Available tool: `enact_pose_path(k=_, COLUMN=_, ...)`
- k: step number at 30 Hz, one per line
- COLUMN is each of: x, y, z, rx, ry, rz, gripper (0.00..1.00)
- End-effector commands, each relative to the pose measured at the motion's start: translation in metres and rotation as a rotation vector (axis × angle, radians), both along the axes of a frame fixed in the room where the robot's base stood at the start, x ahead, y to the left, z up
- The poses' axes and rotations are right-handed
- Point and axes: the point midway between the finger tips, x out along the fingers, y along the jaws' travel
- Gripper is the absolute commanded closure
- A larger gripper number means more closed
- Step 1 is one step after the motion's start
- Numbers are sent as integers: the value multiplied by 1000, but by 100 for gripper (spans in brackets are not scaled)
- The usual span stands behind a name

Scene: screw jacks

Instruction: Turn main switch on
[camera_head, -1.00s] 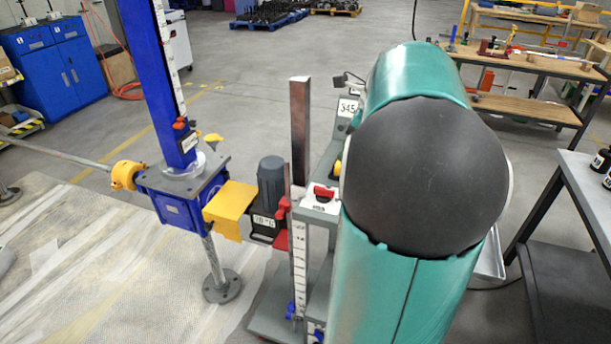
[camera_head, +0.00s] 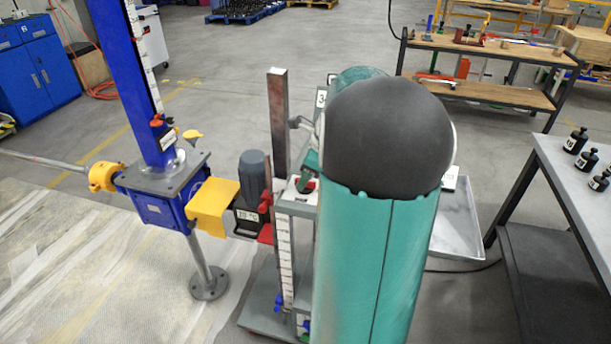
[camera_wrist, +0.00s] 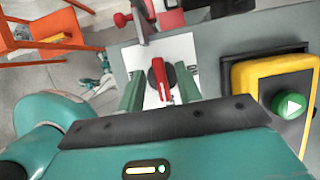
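The main switch (camera_wrist: 160,80) is a red rotary handle on a white plate (camera_wrist: 182,50) in the wrist view. Its handle lies roughly along the picture's vertical, tilted slightly. My gripper (camera_wrist: 160,91) is open, with one teal finger to the left of the handle and one to the right. Gaps show between the handle and both fingers; how deep the fingertips reach is unclear. In the head view my gripper (camera_head: 308,172) is at the top of the jack stand, and my arm hides much of it. Only a little red of the switch shows there.
A yellow box with a green arrow button (camera_wrist: 289,104) sits right of the switch. In the head view, a motor (camera_head: 252,178), yellow cover (camera_head: 213,204) and blue screw jack (camera_head: 165,190) stand to the left. A grey table (camera_head: 575,165) with black weights is at right.

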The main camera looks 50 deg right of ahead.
Motion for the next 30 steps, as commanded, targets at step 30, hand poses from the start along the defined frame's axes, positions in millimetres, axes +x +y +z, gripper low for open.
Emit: enact_pose_path(k=30, x=1, y=1, z=0, rx=1, ry=1, rz=149, gripper=100)
